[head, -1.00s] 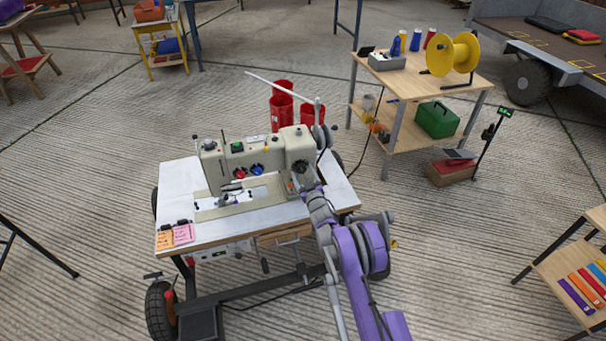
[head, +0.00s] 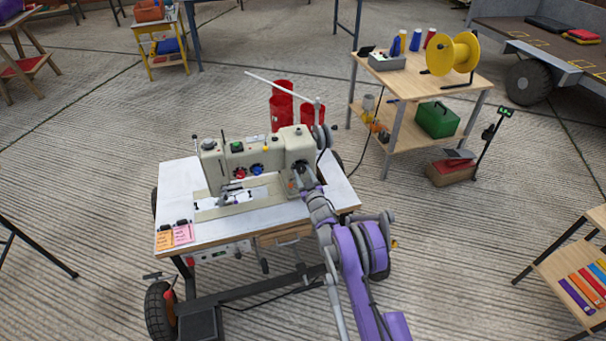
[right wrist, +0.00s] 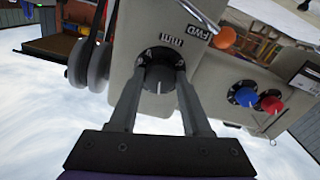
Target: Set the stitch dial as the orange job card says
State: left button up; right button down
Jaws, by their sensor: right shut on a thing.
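The stitch dial (right wrist: 160,78) is a black knob with a white pointer line on the sewing machine's pale end face, beside the letters "mm". In the right wrist view its pointer line runs toward the bottom of the picture; most of its numbers are hidden or too small to read. My right gripper (right wrist: 159,74) is shut on the dial, one finger on each side. In the head view the right gripper (head: 304,176) reaches the right end of the sewing machine (head: 250,160). The orange job card (head: 165,239) lies at the table's front left corner; its writing is too small to read.
A pink card (head: 183,233) lies beside the orange one. Red bins (head: 282,105) stand behind the machine table.

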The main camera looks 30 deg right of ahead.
jog(key=shift+m+b, duration=0.65)
jog(key=shift+m, duration=0.55)
jog(key=shift+m+b, duration=0.45)
jog(key=shift+m, duration=0.95)
jog(key=shift+c, duration=1.8)
grip_release()
jog(key=shift+s, duration=0.1)
jog(key=p+v, duration=0.1)
jog(key=v, duration=0.9)
jog(key=shift+s, duration=0.3)
